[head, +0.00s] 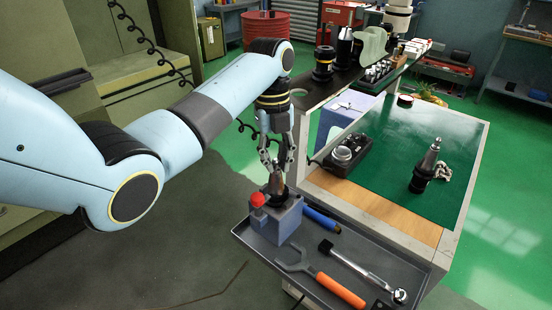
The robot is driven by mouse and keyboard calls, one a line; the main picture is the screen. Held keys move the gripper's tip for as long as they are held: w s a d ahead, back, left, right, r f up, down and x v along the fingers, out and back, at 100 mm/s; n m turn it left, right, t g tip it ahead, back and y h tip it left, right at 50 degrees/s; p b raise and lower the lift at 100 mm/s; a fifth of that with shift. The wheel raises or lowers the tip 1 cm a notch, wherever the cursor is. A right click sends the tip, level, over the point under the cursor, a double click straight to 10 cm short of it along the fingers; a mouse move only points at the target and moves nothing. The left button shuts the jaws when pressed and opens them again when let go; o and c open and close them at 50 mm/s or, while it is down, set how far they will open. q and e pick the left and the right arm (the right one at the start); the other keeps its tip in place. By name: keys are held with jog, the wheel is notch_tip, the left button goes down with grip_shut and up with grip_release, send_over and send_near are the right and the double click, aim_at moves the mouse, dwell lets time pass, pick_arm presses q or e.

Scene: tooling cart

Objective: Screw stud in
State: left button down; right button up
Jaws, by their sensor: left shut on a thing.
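My left gripper (277,167) points down over the grey-blue holding block (284,221) on the cart's side tray. Its fingers are shut around the top of the tapered tool holder (276,185) standing upright in the block. The stud is small and hidden between the fingertips, so I cannot tell how far it sits in the taper. A red knob (257,200) is on the block's left side. My right gripper is not in view.
The grey tray (262,248) also holds an orange-handled wrench (340,290), a ratchet-like tool (362,271) and a blue-handled tool (321,219). On the green mat (400,200) stand another tool holder (425,167) and a black device (347,155). The mat's middle is clear.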

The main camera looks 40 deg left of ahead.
pick_arm(q)
jog(key=m, duration=0.4)
jog(key=shift+f, duration=0.1)
jog(key=c, duration=1.2)
grip_release()
